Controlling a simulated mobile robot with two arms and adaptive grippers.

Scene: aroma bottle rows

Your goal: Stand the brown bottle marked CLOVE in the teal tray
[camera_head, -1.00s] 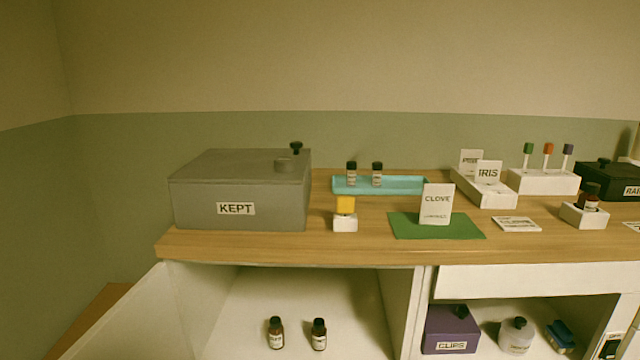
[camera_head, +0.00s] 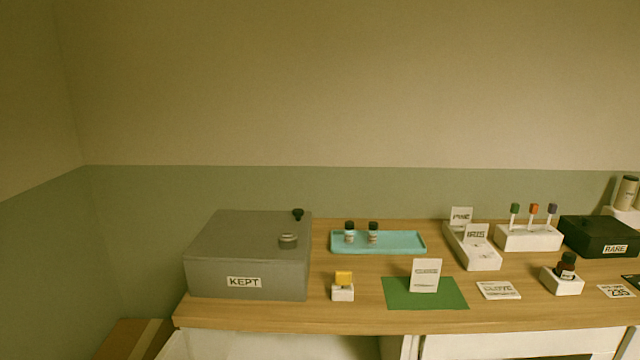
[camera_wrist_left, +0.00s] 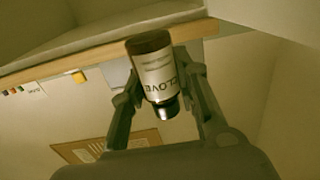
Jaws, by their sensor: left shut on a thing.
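In the left wrist view a brown bottle (camera_wrist_left: 158,72) with a white label reading CLOVE is between the fingers of my left gripper (camera_wrist_left: 160,86). The gripper is shut on it, and the bottle looks slightly tilted in that view. Neither gripper shows in the head view. The teal tray (camera_head: 400,250) lies on the wooden counter right of the grey box. Two small dark-capped bottles, one at left (camera_head: 349,232) and one beside it (camera_head: 373,233), stand in its left half. The right half of the tray is empty.
The grey KEPT box (camera_head: 245,262) stands left of the tray. In front are a yellow-topped white block (camera_head: 343,287) and a white card (camera_head: 425,275) on a green mat (camera_head: 400,296). A stepped white card rack (camera_head: 482,257) stands to the right. The counter's edge overhangs the cupboard.

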